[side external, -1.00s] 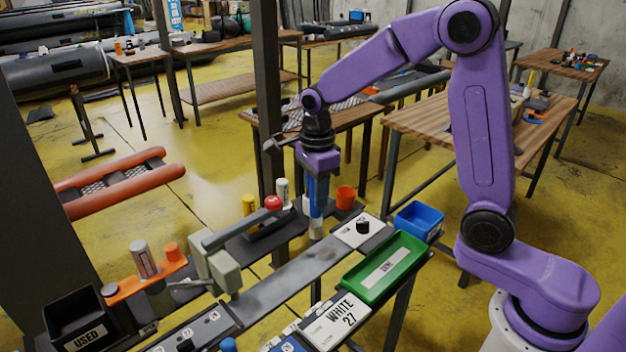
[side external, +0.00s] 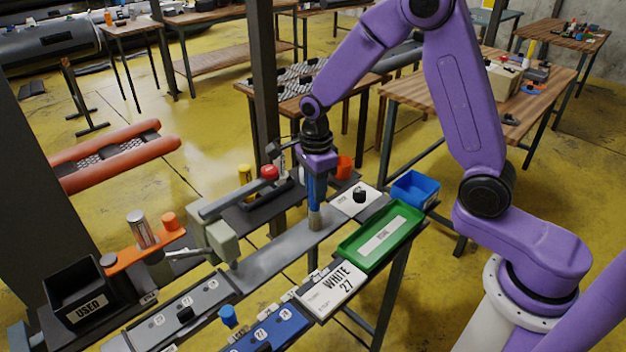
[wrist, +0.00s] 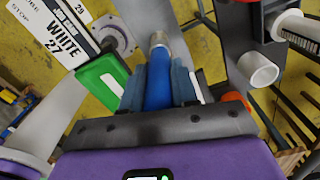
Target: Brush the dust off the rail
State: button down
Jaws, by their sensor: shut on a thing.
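My gripper (side external: 318,178) is shut on a blue-handled brush (side external: 315,205), which points down with its pale, metallic-looking end lowest. In the wrist view the blue handle (wrist: 158,82) sits between the two grey-blue fingers. The rail (side external: 275,256) is a flat grey strip running from the pale clamp block toward the white plate at the right. The brush's lower end is at the rail's right half and appears to touch it. The rail also shows beyond the brush tip in the wrist view (wrist: 143,14). Its surface looks mostly even grey; I cannot tell how much dust is on it.
A pale clamp block with a red-tipped lever (side external: 218,240) stands at the rail's left end. A green tray (side external: 352,257), blue bin (side external: 416,188) and "WHITE 27" card (side external: 331,288) lie close in front and right. An orange cup (side external: 344,167) stands behind.

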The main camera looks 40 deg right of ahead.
jog(key=shift+d, duration=3.65)
jog(key=shift+a+f, duration=0.1)
jog(key=shift+a, duration=4.05)
jog(key=shift+d+r, duration=0.1)
jog(key=shift+r, duration=3.95)
jog(key=shift+f, duration=0.1)
